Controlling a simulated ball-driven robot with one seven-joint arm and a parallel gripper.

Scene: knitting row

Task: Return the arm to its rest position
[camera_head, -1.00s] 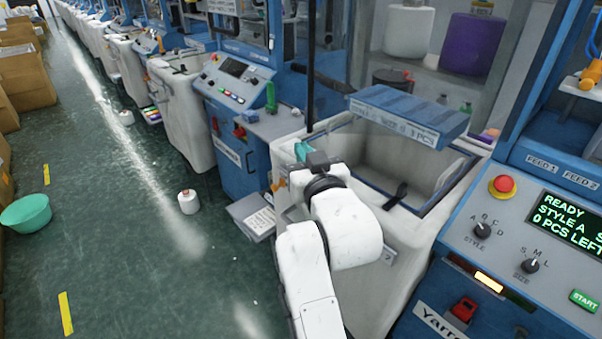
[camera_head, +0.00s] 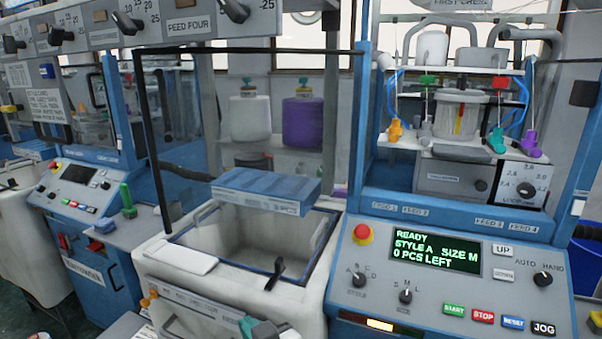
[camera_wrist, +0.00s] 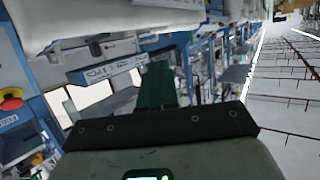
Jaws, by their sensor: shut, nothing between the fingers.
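Most of my arm is out of the head view.
The blue machine's control panel (camera_head: 455,280) stands right of the bin, its screen reading READY, STYLE A, SIZE M, 0 PCS LEFT. A blue labelled box (camera_head: 265,190) sits over the bin's back. A black post (camera_head: 153,140) rises at its left. More machines stand at left.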

